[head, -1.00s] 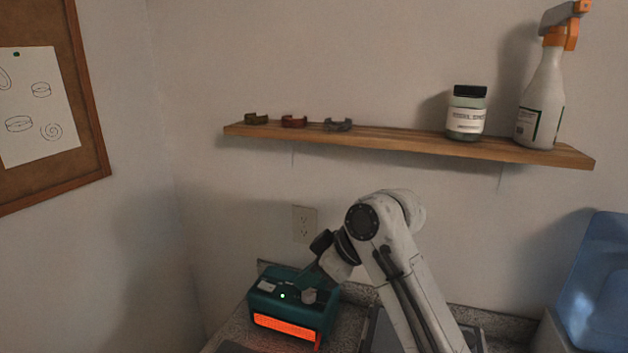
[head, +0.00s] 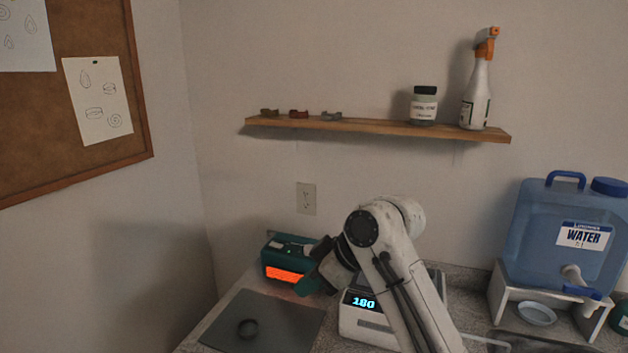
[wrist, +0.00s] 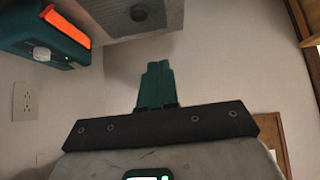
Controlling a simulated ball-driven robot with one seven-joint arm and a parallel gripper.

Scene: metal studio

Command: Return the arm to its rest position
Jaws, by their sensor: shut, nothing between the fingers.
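My arm reaches in from the lower right in the head view, and my gripper (head: 306,287) points down and left, in front of the teal box. In the wrist view my gripper's teal fingers (wrist: 154,84) are together with nothing between them. The arm is bent, and its wrist part hides some of what stands behind it.
A white device reading 180 (head: 364,318) is behind my arm. A blue water jug (head: 535,235) on a stand is at right. A wooden shelf (head: 380,127) hangs above.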

